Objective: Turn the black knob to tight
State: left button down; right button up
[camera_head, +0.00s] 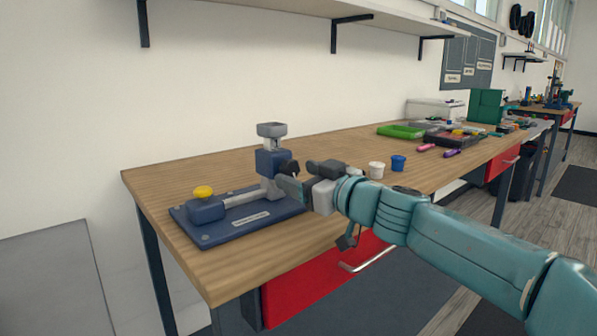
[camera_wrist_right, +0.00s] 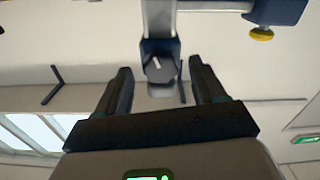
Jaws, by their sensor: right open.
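The black knob (camera_head: 291,168) sits on the right side of the dark blue block (camera_head: 270,162) of a fixture on the workbench. In the right wrist view the dark, many-sided knob (camera_wrist_right: 160,69) faces me with a short pale mark on it. My right gripper (camera_head: 292,182) is beside the fixture and partly covers the knob's surroundings in the head view. In the right wrist view the open jaws (camera_wrist_right: 160,78) point at the knob, one finger on each side, with gaps; I see no contact. My left gripper is not in view.
The fixture's blue base plate (camera_head: 225,226) carries a yellow-topped part (camera_head: 203,192) and a label. A white cup (camera_head: 376,170) and a blue cup (camera_head: 398,163) stand right of my gripper. A green tray (camera_head: 400,131) is further back.

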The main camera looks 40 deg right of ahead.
jog(key=shift+w+a, duration=0.1)
jog(key=shift+w, duration=0.5)
jog(key=shift+c, duration=0.3)
jog(key=c, duration=1)
